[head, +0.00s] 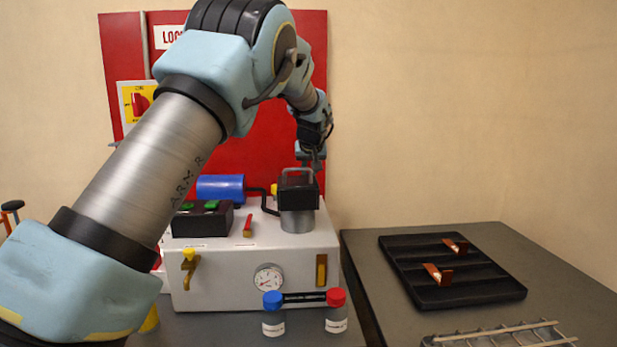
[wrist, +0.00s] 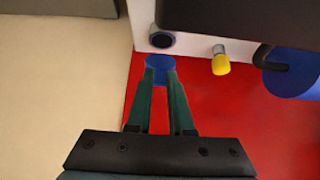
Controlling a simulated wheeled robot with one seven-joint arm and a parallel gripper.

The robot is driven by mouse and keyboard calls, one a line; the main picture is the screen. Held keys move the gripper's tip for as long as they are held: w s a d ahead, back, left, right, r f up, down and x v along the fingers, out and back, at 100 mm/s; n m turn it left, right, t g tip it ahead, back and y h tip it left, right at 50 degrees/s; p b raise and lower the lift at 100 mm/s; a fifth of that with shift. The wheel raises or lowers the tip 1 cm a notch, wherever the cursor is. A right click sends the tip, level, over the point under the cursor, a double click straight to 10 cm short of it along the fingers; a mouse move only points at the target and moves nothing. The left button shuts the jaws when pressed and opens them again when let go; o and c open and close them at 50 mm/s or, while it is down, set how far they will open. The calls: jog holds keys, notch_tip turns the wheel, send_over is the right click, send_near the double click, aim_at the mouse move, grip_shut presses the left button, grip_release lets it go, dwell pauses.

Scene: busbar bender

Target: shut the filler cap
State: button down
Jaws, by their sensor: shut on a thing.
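The blue filler cap (wrist: 159,62) shows in the wrist view between the fingertips of my gripper (wrist: 160,72), which is shut on it. Just above the cap in the picture is a round dark filler opening (wrist: 161,40) with a blue-grey rim, on the edge of the white machine (wrist: 145,18). The opening looks uncovered, and the cap is apart from it. In the head view my gripper (head: 312,158) is behind the black bending head (head: 298,190); the cap and the opening are hidden there.
A yellow knob (wrist: 220,63) and a blue cylinder (wrist: 293,75) lie to the right of the opening. A red panel (head: 265,120) stands behind the machine. Two bottles with blue (head: 272,300) and red (head: 336,298) caps stand in front. A black tray (head: 480,292) is on the right table.

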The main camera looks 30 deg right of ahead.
jog(key=shift+s+a+f, duration=0.2)
jog(key=shift+s+f, duration=0.15)
jog(key=shift+f, duration=0.25)
jog(key=c, duration=1.2)
grip_release()
jog(key=o, duration=0.4)
jog(key=shift+w+d+r, duration=0.1)
jog(key=shift+r, duration=0.25)
jog(key=b+v, duration=0.3)
jog(key=v, duration=0.7)
jog(key=shift+s+r, duration=0.2)
jog(key=shift+s, duration=0.05)
